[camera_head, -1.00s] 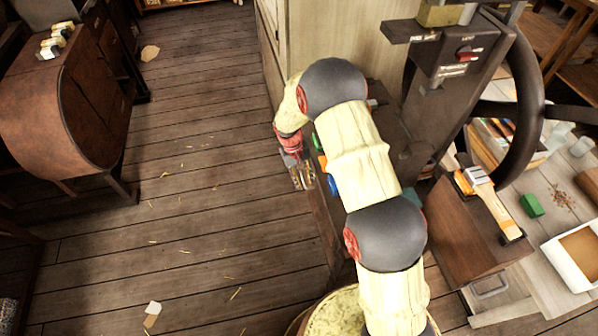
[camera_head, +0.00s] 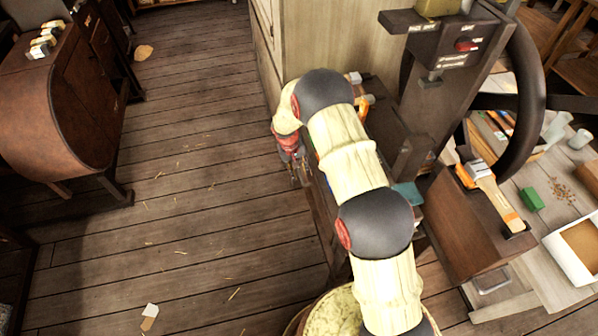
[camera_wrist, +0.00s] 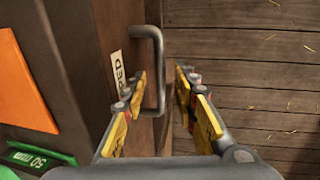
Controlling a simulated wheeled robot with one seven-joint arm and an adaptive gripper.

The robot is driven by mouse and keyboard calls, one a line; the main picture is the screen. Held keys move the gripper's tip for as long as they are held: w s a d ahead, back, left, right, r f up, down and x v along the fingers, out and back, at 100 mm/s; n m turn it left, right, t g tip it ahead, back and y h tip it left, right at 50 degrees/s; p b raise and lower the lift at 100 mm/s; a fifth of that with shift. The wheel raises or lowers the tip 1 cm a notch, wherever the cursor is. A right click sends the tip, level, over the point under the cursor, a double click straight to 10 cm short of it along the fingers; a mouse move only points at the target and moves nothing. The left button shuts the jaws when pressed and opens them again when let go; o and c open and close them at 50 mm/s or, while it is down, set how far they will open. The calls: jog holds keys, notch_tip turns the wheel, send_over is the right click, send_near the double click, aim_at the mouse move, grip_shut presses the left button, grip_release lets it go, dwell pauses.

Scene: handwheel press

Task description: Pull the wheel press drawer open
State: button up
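In the wrist view the drawer front (camera_wrist: 108,40) is a dark brown face with a pale, partly readable label (camera_wrist: 117,68). A grey bar handle (camera_wrist: 158,65) stands out from it. My gripper (camera_wrist: 160,82) is open, with one yellow-and-grey finger on each side of the handle's lower part. The left finger is on the drawer-front side and the right finger is over the floor side. I cannot tell whether either touches the bar. In the head view my gripper (camera_head: 299,178) is low beside the press bench, and the handle is hidden or too small to see.
The press (camera_head: 440,90) with its dark handwheel (camera_head: 527,100) stands at the right. An orange panel (camera_wrist: 25,85) and a green label (camera_wrist: 40,158) are left in the wrist view. Open plank floor (camera_head: 200,200) lies left of the bench. A brown cabinet (camera_head: 60,110) stands further left.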

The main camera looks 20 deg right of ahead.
jog(key=c, duration=0.3)
jog(key=c, duration=0.4)
grip_shut()
dwell(0.3)
